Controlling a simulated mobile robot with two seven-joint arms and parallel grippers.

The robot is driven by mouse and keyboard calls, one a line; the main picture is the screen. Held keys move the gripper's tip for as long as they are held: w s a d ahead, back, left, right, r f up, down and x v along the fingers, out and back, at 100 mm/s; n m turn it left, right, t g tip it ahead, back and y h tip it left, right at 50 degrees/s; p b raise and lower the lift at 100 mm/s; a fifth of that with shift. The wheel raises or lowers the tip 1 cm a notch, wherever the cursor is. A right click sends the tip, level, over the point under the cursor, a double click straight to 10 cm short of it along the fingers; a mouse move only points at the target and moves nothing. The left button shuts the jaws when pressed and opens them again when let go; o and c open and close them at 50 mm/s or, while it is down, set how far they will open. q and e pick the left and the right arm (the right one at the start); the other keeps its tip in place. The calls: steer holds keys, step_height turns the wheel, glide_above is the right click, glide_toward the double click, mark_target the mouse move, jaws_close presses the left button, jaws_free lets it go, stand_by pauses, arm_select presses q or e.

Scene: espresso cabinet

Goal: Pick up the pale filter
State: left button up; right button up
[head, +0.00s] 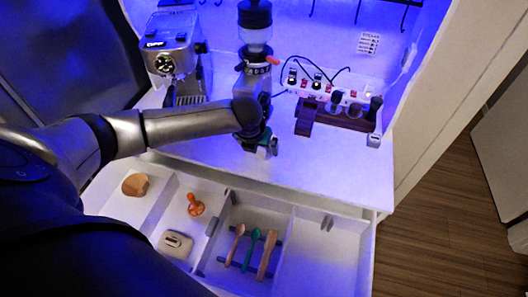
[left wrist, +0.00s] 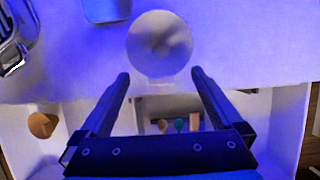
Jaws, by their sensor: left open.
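A pale, round, translucent disc (left wrist: 160,45), which looks like the pale filter, shows over the white counter in the left wrist view. My left gripper (left wrist: 160,76) is open, its two fingertips apart just below the disc in that picture. Nothing is seen gripped between them. In the head view my left gripper (head: 268,150) points down over the counter near its front edge, in front of the grinder. The arm and gripper hide most of the spot there, so I cannot tell whether the fingers touch the disc. My right gripper is not in view.
The espresso machine (head: 172,55) and grinder (head: 256,75) stand at the back. A dark rack (head: 335,115) stands to the right. The open drawer (head: 325,255) below holds a tan cup-shaped piece (head: 135,184), an orange tool (head: 196,205), a pale box (head: 176,244) and spoons (head: 251,248).

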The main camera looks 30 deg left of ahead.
arm_select(q)
steer(key=shift+x, duration=2.3)
steer(key=shift+d, duration=0.1)
jaws_close()
